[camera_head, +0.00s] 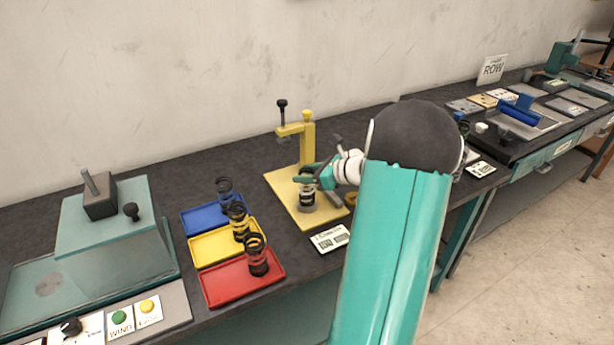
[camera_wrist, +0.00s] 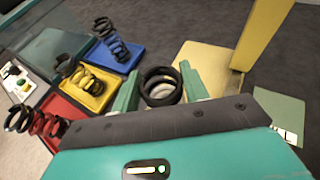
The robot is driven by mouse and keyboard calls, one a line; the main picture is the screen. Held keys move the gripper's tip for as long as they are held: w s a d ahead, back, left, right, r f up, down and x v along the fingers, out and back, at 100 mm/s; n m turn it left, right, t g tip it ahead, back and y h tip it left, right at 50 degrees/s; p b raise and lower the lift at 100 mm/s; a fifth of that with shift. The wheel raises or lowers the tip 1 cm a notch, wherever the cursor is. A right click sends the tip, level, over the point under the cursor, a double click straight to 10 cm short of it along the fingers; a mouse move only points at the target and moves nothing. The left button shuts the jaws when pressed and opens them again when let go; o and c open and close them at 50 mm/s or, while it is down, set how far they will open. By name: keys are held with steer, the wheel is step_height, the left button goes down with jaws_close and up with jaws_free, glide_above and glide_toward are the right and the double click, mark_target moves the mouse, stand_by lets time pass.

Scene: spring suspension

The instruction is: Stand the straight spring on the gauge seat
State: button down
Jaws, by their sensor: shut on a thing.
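My gripper (camera_head: 308,178) is shut on a dark coil spring (camera_head: 306,194), taken here as the straight spring. The spring stands upright over the yellow gauge base (camera_head: 284,192), at the gauge seat (camera_head: 307,207). Whether its lower end touches the seat is hard to tell. In the wrist view, the spring (camera_wrist: 161,84) shows end-on as black rings between the two green fingers of my gripper (camera_wrist: 160,88). A pale round shape shows through its middle. The yellow gauge post (camera_head: 306,140) rises behind the spring, with an arm and a dark-knobbed screw.
Blue (camera_head: 196,220), yellow (camera_head: 206,250) and red (camera_head: 225,287) trays lie left of the gauge, each with a dark spring. A label card (camera_head: 330,238) lies in front of the gauge. A teal winding machine (camera_head: 105,225) stands far left. More fixtures line the bench at right.

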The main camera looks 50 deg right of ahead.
steer(key=shift+f, duration=0.45)
steer(key=shift+f, duration=0.15)
steer(key=c, duration=0.7)
jaws_free()
steer(key=shift+c, duration=0.2)
